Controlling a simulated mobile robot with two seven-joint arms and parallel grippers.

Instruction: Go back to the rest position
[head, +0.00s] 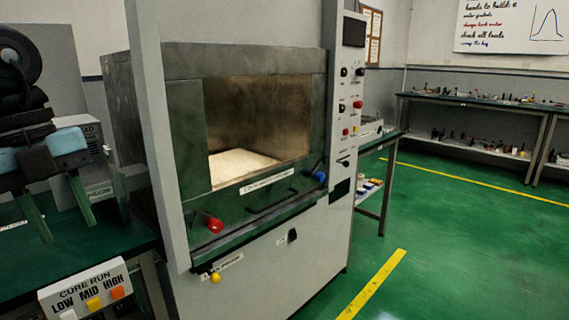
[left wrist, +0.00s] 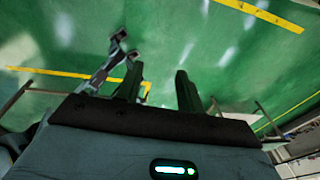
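My left gripper (head: 70,230) is at the left edge of the head view, with its two green-tinted fingers pointing down in front of the dark green bench. The fingers are apart with nothing between them. In the left wrist view the gripper (left wrist: 160,70) also shows spread fingers, with green floor beyond them. My right gripper is not seen in the head view. A grey jointed shape (left wrist: 105,65) shows beyond the fingers in the left wrist view; I cannot tell what it is.
The grey machine (head: 320,240) with an open chamber stands in the middle. A control box (head: 92,290) marked LOW, MID, HIGH is below my left gripper. The bench (head: 90,245) lies at the left. Green floor (head: 450,240) is clear at the right, with a bench (head: 480,100) at the back.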

